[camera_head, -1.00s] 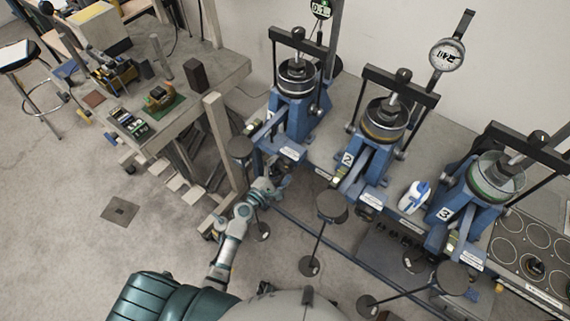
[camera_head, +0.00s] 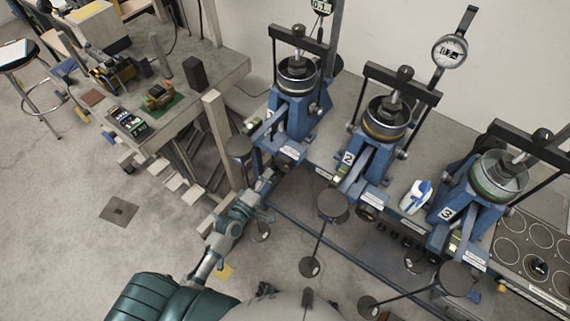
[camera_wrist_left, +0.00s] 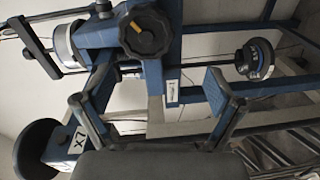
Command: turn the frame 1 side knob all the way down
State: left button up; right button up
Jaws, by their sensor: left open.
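Frame 1 (camera_head: 295,112) is the leftmost blue lever frame on the bench in the head view. A dark round knob (camera_head: 284,160) sits low at its front, partly hidden. In the left wrist view a black lobed knob (camera_wrist_left: 147,28) is at the top middle, and a round blue-and-black wheel (camera_wrist_left: 255,60) is at the right. I cannot tell for sure which is the side knob. My left gripper (camera_head: 268,181) is in front of frame 1, low down. In the wrist view its fingers (camera_wrist_left: 158,85) are spread and empty, with the lobed knob beyond them. My right gripper is not in view.
Frame 2 (camera_head: 380,130) and frame 3 (camera_head: 485,190) stand to the right. Round-topped stools, one of them (camera_head: 332,205), stand before the bench. A wooden table (camera_head: 215,75) is at the left. Open floor (camera_head: 80,240) lies at the lower left.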

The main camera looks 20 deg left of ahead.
aim_at(283, 166)
pick_arm(q)
jog(key=w+m+b, duration=0.1)
jog(key=m, duration=0.1)
jog(key=w+d+m, duration=0.1)
jog(key=m, duration=0.1)
jog(key=w+d+m+h+b, duration=0.1)
jog(key=m, duration=0.1)
jog(key=shift+d+r+b, duration=0.2)
jog(key=shift+r+b, duration=0.15)
jog(key=shift+r, duration=0.05)
jog(key=b+x, duration=0.2)
jog(key=x, duration=0.2)
jog(key=shift+w, duration=0.2)
jog(key=shift+s+r, duration=0.1)
jog(key=shift+r, duration=0.1)
jog(key=c, duration=1.6)
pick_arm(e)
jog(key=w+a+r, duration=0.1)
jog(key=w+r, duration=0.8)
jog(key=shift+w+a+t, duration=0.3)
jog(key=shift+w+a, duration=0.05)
